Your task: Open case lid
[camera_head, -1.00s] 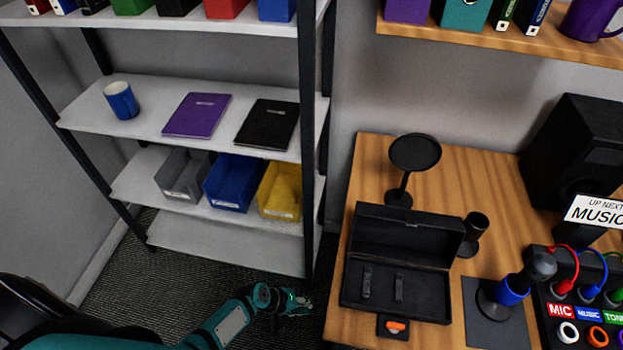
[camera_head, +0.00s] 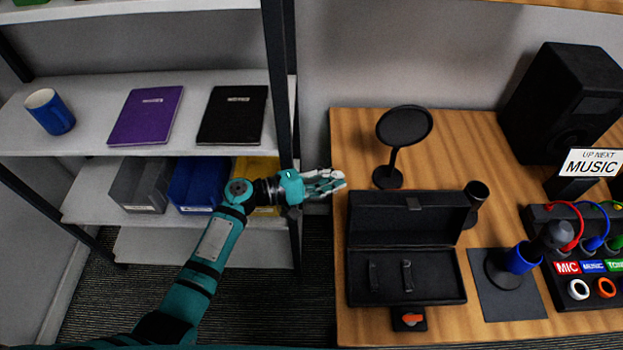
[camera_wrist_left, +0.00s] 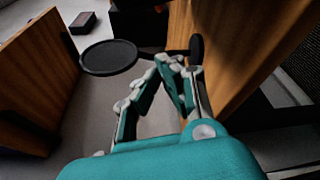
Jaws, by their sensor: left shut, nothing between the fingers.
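The black case (camera_head: 406,299) lies on the wooden desk in the head view. Its lid (camera_head: 375,219) stands raised at the back, so the case is open. Two dark fittings show inside it. My left gripper (camera_head: 338,181) is shut and empty. It is at the desk's left edge, to the left of the case and the round black disc on a stand (camera_head: 404,127). The left gripper also fills the middle of the left wrist view (camera_wrist_left: 178,62). The right gripper is not in view.
A small black block with an orange top (camera_head: 409,319) sits in front of the case. A dark cup (camera_head: 476,200), a microphone on a mat (camera_head: 500,306) and a cable panel (camera_head: 541,216) stand to the right. The shelf post (camera_head: 281,90) is close to my left arm.

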